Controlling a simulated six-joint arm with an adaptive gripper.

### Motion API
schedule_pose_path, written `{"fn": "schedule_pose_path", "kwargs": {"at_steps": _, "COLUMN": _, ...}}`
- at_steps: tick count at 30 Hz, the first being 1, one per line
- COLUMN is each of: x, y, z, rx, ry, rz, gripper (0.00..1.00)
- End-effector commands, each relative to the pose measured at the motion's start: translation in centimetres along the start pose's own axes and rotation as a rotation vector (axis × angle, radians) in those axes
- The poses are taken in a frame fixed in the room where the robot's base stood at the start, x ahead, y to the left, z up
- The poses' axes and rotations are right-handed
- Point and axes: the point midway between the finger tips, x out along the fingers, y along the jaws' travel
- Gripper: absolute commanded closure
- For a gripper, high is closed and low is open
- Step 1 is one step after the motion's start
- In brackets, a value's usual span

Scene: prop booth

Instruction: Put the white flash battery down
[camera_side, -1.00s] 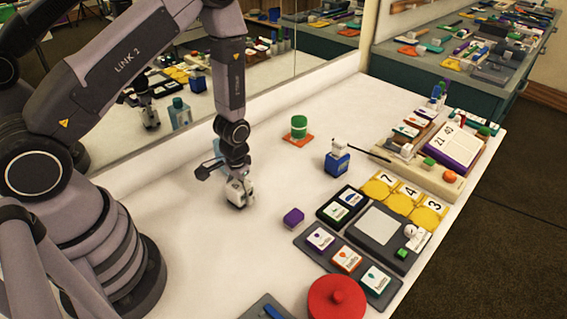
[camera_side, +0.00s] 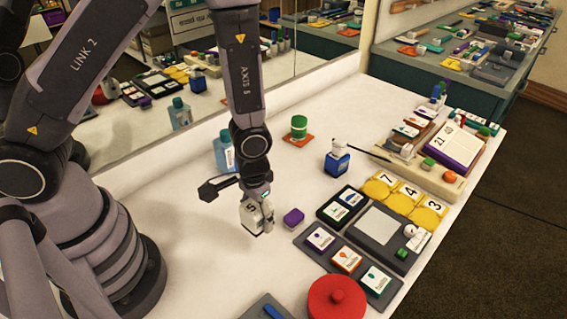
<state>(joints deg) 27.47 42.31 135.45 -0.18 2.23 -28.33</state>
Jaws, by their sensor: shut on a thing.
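My gripper (camera_side: 256,201) is shut on the white flash battery (camera_side: 257,217), a small white block with a dark lower edge. It points down over the white table (camera_side: 190,225), left of a small purple block (camera_side: 293,217). A small gap shows between the battery and the purple block. I cannot tell whether the battery's underside touches the table. The gripper's fingers partly hide the battery's top.
A blue bottle (camera_side: 222,152) stands behind my gripper. A green cylinder on an orange pad (camera_side: 299,130) and a blue box with a white top (camera_side: 337,161) stand farther back. Dark trays (camera_side: 312,252) and a red round lid (camera_side: 337,298) lie right. Bare table lies left.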

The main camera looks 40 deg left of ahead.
Motion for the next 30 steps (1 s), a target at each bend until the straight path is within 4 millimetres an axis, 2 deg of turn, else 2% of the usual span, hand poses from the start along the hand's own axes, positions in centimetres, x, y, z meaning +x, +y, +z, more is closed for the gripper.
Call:
{"fn": "schedule_pose_path", "kwargs": {"at_steps": 1, "x": 0.1, "y": 1.0, "z": 0.8, "rx": 0.013, "ry": -0.001, "rz": 0.0, "gripper": 0.89}}
{"fn": "schedule_pose_path", "kwargs": {"at_steps": 3, "x": 0.2, "y": 1.8, "z": 1.6, "rx": 0.018, "ry": -0.001, "rz": 0.0, "gripper": 0.89}}
{"fn": "schedule_pose_path", "kwargs": {"at_steps": 6, "x": 1.2, "y": 2.3, "z": 2.1, "rx": 0.019, "ry": -0.003, "rz": -0.002, "gripper": 0.89}}
{"fn": "schedule_pose_path", "kwargs": {"at_steps": 10, "x": 3.5, "y": 2.4, "z": 2.3, "rx": 0.018, "ry": -0.003, "rz": -0.003, "gripper": 0.89}}
{"fn": "schedule_pose_path", "kwargs": {"at_steps": 21, "x": 8.0, "y": 2.4, "z": 2.2, "rx": 0.018, "ry": -0.002, "rz": -0.001, "gripper": 0.89}}
{"fn": "schedule_pose_path", "kwargs": {"at_steps": 30, "x": 8.3, "y": 2.4, "z": 2.1, "rx": 0.018, "ry": 0.001, "rz": 0.0, "gripper": 0.89}}
